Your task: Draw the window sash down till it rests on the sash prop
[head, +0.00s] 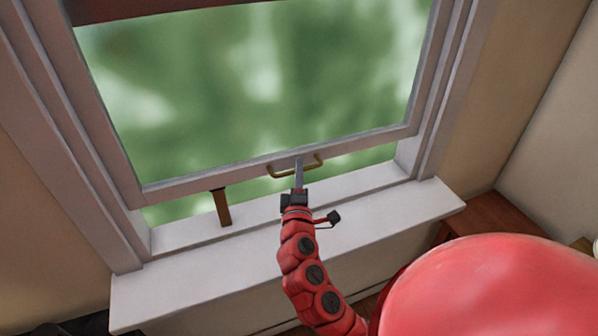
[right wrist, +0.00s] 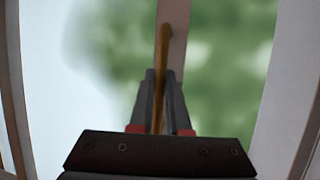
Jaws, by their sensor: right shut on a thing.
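The window sash (head: 335,147) is a pale frame around a large pane, with an open gap between its bottom rail and the sill. A brass handle (head: 276,173) is fixed to that rail. My right gripper (head: 298,168) is shut on the handle; in the right wrist view the brass bar (right wrist: 165,45) runs between the fingers (right wrist: 160,100). The sash prop (head: 223,208), a brown upright stick with a dark top, stands on the sill left of my gripper. Its top is right at the rail's lower edge; I cannot tell whether they touch. My left gripper is out of view.
The white window sill (head: 385,212) runs below the sash, clear apart from the prop. Window jambs (head: 445,90) flank the sash on both sides. A brown wooden piece of furniture (head: 490,215) stands at the right, by the wall.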

